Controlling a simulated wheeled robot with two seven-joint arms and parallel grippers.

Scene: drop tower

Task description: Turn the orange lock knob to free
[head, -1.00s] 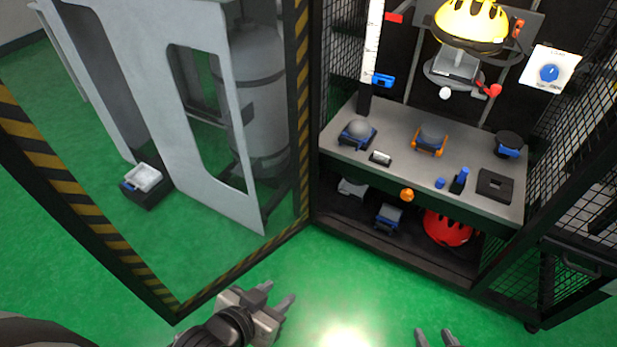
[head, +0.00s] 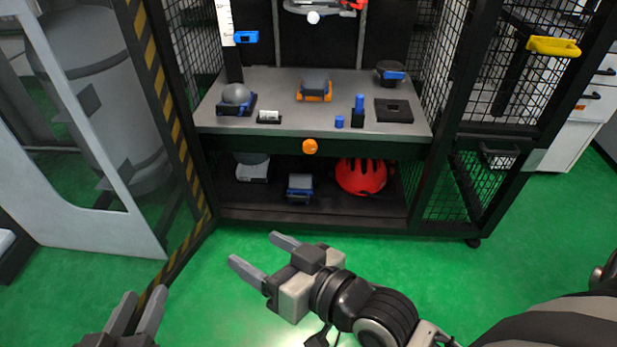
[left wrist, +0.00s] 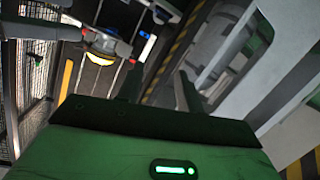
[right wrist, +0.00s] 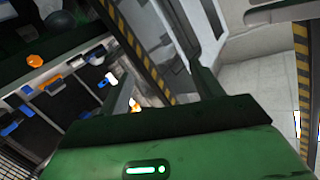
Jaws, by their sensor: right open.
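The orange lock knob (head: 310,146) sits on the dark front rail just below the grey bench top, near the middle. It is in plain view and nothing touches it. My right gripper (head: 264,256) is open and empty. It is over the green floor in front of the bench, below and left of the knob in the head view, well apart from it. My left gripper (head: 136,313) is open and empty at the lower left, further from the knob. Both grippers' fingers stand apart in their own wrist views. I cannot tell which way the knob is turned.
The bench top (head: 300,125) holds several small fixtures, and a red helmet (head: 361,176) lies on the shelf below. A striped post (head: 162,95) and grey panel stand left. Mesh panels and a yellow handle (head: 553,47) are right. The floor before the bench is clear.

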